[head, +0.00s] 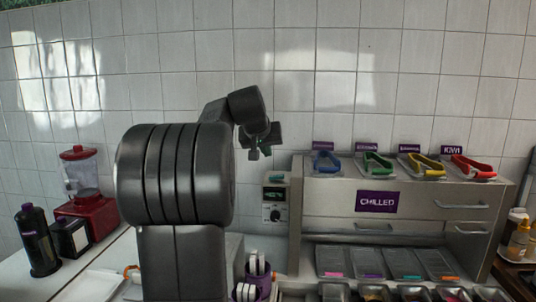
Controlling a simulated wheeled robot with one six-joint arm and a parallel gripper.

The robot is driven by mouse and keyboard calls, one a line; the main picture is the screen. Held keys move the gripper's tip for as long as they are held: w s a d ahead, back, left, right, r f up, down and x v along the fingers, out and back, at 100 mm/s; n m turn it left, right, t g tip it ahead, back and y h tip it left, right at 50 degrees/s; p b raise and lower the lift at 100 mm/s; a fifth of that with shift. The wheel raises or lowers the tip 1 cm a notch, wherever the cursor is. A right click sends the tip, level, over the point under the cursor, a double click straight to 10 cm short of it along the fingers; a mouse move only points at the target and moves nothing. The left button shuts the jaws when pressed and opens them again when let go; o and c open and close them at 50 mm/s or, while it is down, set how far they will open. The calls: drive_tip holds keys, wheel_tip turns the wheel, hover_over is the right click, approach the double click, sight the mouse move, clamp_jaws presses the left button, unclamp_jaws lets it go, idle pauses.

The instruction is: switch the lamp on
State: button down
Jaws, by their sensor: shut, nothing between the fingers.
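My gripper (254,154) is in front of the tiled wall, pointing down, with its fingers shut and nothing seen between them. It is in the air, above and a little left of a small grey control box (269,196). The box has a dark round dial (275,214) on its front and a small green piece (277,177) at its top. No lamp can be made out for certain, and I cannot tell whether anything is lit. My arm hides part of the counter and wall at the left centre.
A steel chilled cabinet (335,197) stands right of the box, with blue (325,163), green (378,163), yellow (426,164) and red (474,167) tongs on top. Lidded topping bins (370,262) are below.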

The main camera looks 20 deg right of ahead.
drive_tip(key=shift+w+d+r+b, duration=0.3)
drive_tip(key=shift+w+d+r, duration=0.1)
drive_tip(key=shift+w+d, duration=0.25)
drive_tip(key=shift+w+d+r+b, duration=0.3)
drive_tip(key=shift+w+d+r, duration=0.1)
drive_tip(key=shift+w+d, duration=0.15)
drive_tip(key=p, duration=0.2)
hover_over(278, 177)
drive_tip(key=f, duration=0.6)
drive_tip(key=shift+s+a+f, duration=0.1)
drive_tip(key=shift+a+f, duration=0.2)
drive_tip(key=shift+a, duration=0.05)
drive_tip(key=f, duration=0.2)
drive_tip(key=shift+d+f, duration=0.4)
drive_tip(key=shift+f, duration=0.8)
